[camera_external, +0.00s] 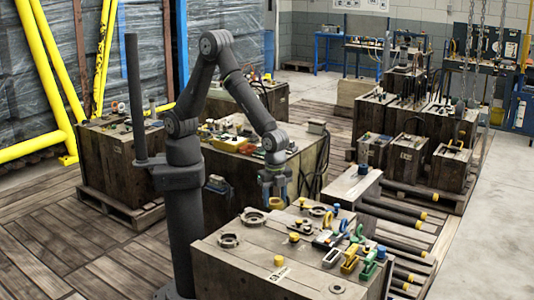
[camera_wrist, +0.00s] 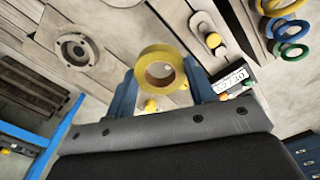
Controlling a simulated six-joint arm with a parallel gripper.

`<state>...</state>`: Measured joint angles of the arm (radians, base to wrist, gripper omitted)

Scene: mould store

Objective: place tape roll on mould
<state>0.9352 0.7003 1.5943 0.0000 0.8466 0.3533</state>
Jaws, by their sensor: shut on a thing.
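My gripper (camera_wrist: 161,80) has its two blue fingers on either side of a yellow tape roll (camera_wrist: 158,51) and is shut on it. The roll's round hole faces the wrist camera. In the external view my gripper (camera_external: 275,183) hangs in the air above and behind the near mould (camera_external: 238,258), a large block with a flat grey top. The mould's top also shows beneath the roll in the wrist view (camera_wrist: 112,82), with a round flanged ring (camera_wrist: 77,52) at left.
Coloured clamps and eye bolts (camera_external: 352,255) crowd the mould's right side; its left front is barer. Yellow, blue and green rings (camera_wrist: 290,30) show at upper right in the wrist view. Another block with tools (camera_external: 235,172) stands behind my gripper. Dark bars (camera_external: 398,210) lie at right.

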